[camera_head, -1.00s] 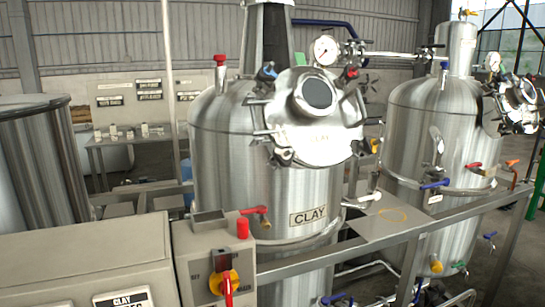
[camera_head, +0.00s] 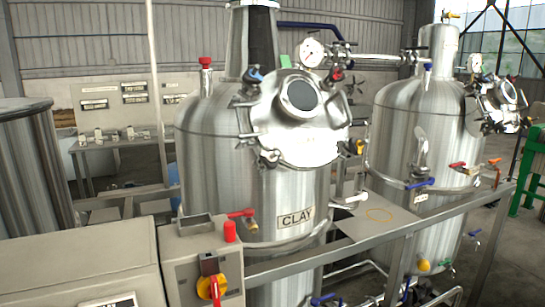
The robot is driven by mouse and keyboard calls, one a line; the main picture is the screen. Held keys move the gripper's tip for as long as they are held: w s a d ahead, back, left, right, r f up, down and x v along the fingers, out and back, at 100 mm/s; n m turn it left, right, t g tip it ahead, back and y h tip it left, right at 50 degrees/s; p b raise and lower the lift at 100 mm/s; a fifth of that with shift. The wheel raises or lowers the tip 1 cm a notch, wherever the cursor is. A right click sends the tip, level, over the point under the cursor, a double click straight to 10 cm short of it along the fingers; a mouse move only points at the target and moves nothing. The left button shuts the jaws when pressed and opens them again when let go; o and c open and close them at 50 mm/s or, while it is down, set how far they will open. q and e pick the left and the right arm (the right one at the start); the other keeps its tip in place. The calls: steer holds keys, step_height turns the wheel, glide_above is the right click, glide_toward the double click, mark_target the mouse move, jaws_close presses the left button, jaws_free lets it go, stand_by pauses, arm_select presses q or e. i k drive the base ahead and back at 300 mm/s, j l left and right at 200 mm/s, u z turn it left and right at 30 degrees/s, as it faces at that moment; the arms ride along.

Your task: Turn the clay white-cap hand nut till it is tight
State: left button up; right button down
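The clay tank (camera_head: 215,170) is a steel vessel in the middle, with a plate reading CLAY (camera_head: 296,218). Its round lid (camera_head: 290,140) has a dark sight glass (camera_head: 301,96) and faces me. Hand nuts sit around the lid's rim: one with a blue cap (camera_head: 255,75) at upper left, one with a red cap (camera_head: 337,75) at upper right, and one with a yellow cap (camera_head: 360,147) at right. Neither of my grippers is in view.
A control box (camera_head: 205,262) with a red-and-yellow switch stands in front at lower left, beside a larger grey cabinet (camera_head: 75,265). A rail (camera_head: 300,262) crosses before the tank. A second steel tank (camera_head: 395,140) stands at right. A pressure gauge (camera_head: 311,52) is above the lid.

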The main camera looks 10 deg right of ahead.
mark_target(271, 164)
steer(key=k+l+u, duration=0.1)
steer(key=l, duration=0.35)
steer(key=k+l+u, duration=0.1)
steer(key=k+l, duration=0.2)
steer(key=k+l+u, duration=0.1)
steer(key=l, duration=0.4)
steer(key=k+l+u, duration=0.1)
steer(key=k+l, duration=0.25)
